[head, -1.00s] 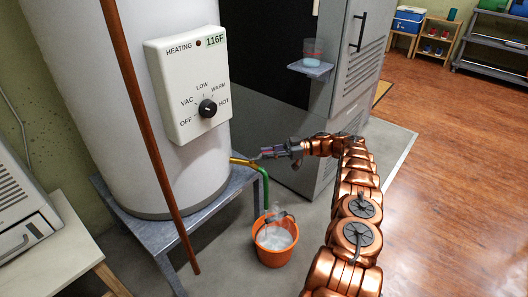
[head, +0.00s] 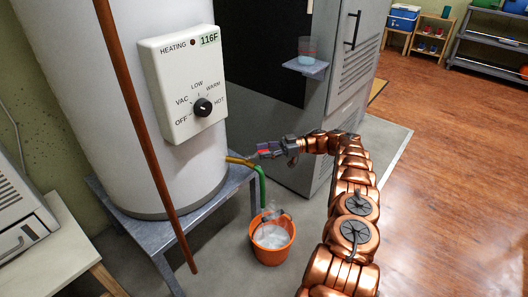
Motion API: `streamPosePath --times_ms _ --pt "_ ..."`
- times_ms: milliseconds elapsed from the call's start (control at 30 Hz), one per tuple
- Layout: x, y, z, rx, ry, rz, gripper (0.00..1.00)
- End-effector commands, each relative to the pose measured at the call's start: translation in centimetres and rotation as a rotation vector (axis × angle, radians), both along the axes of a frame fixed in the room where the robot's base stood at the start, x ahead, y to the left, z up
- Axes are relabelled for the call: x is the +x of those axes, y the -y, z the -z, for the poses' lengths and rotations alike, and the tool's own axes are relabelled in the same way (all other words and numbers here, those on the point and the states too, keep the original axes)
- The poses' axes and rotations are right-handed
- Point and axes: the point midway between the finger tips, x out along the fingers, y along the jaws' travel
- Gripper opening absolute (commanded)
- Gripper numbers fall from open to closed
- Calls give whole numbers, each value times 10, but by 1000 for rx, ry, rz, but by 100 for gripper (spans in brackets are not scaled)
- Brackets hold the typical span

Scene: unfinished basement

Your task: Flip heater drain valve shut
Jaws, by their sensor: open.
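The water heater (head: 125,130) is a large white tank with a control box (head: 182,85) reading 116F. A brass drain pipe (head: 238,161) comes out low on its right side and meets a green hose (head: 263,188). My gripper (head: 258,154) is open at the right end of the brass pipe, very close to it. A small red part shows at the gripper; I cannot tell whether it is the valve's handle. The valve's lever position is too small and covered to make out. I cannot tell whether the fingers touch the valve.
The hose hangs toward an orange bucket (head: 272,247) of whitish, steaming water on the floor. The heater stands on a grey metal stand (head: 205,205). A brown pipe (head: 147,150) runs in front of the tank. A grey cabinet (head: 345,85) with a small shelf (head: 306,68) stands behind my gripper.

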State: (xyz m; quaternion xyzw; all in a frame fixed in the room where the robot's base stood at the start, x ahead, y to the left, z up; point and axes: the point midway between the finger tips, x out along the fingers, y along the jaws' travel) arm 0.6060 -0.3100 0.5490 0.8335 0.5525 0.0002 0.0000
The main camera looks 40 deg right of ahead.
Motion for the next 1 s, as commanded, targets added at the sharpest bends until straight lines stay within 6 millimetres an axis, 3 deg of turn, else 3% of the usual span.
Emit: streamPosePath --times_ms 267,700,1000 --pt "0 0 -22 -3 2 0 44" --pt "0 0 -89 0 1 0 44" --pt "0 0 -98 1 0 0 44"
